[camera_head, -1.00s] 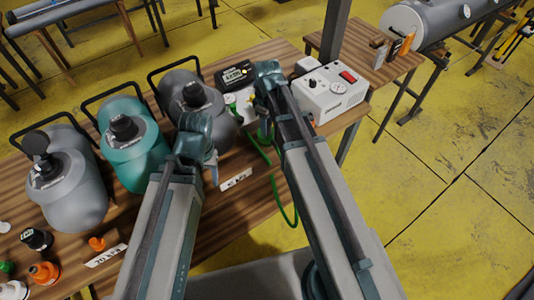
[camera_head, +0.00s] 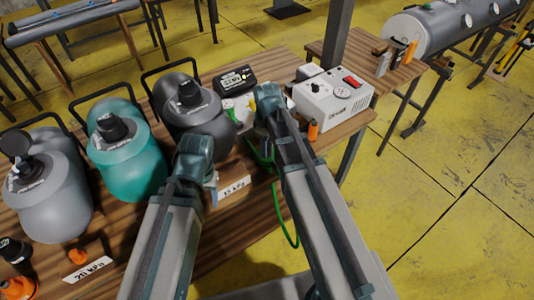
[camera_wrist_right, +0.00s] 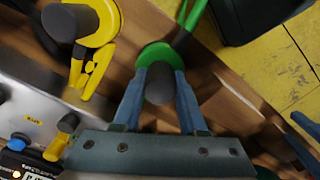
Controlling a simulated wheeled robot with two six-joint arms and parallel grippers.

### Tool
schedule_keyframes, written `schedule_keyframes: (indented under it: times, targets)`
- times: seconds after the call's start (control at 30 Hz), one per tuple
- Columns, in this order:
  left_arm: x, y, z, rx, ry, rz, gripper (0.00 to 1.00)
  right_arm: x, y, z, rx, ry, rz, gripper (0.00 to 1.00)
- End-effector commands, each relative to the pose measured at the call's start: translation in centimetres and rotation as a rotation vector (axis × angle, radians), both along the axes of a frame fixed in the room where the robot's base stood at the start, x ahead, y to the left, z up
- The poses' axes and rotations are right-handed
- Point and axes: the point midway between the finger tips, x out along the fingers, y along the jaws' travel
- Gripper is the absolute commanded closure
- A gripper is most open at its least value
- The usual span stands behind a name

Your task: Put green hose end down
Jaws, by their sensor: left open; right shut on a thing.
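The green hose (camera_head: 277,195) runs from near my right gripper and hangs in a loop over the table's front edge. In the right wrist view its green round end (camera_wrist_right: 158,70) with a dark grey knob sits between the blue fingers of my right gripper (camera_wrist_right: 158,92), which is shut on it. In the head view the right gripper (camera_head: 262,140) is mostly hidden behind its own arm, close to the table top. My left gripper (camera_head: 213,190) is open and empty, beside the white pressure label.
A white box with a red switch (camera_head: 332,95) stands behind my right arm, with an orange cylinder (camera_head: 313,131) beside it. A black gauge display (camera_head: 234,79) stands further back. Grey and teal canisters (camera_head: 128,160) fill the left. A yellow fitting (camera_wrist_right: 95,50) lies near the held end.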

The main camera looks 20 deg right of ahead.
Motion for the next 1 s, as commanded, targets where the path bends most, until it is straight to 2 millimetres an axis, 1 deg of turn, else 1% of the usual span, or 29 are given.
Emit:
schedule_keyframes:
  times: [0.03,0.07,0.37,0.4,0.53,0.57,0.87,1.0]
  targets:
    - [0.0,0.01,-1.23,0.0,0.0,0.0,0.4,0.0,0.0,-1.22,0.0,0.0,0.0,1.0]
    - [0.0,0.0,-1.39,0.0,0.0,0.0,0.4,0.0,0.0,-1.39,0.0,0.0,0.0,1.0]
    - [0.0,0.0,-1.23,0.0,0.0,0.0,0.4,-0.01,0.01,-1.22,0.0,0.0,0.0,1.0]
    - [0.0,0.0,-1.22,0.0,0.0,0.0,0.4,0.0,0.0,-1.22,0.0,0.0,0.0,0.53]
    - [0.0,0.0,-1.21,0.0,0.0,0.0,0.4,0.0,0.0,-1.2,0.0,0.0,0.0,0.3]
    - [0.0,0.0,-1.21,0.0,0.0,0.0,0.4,0.0,0.0,-1.2,0.0,0.0,0.0,0.29]
    - [-0.01,0.0,-1.12,0.0,0.0,0.0,0.4,0.0,0.0,-1.11,0.0,0.0,0.0,0.29]
    - [0.0,0.0,-0.62,0.0,0.0,0.0,0.4,0.0,0.0,-0.62,0.0,0.0,0.0,0.29]
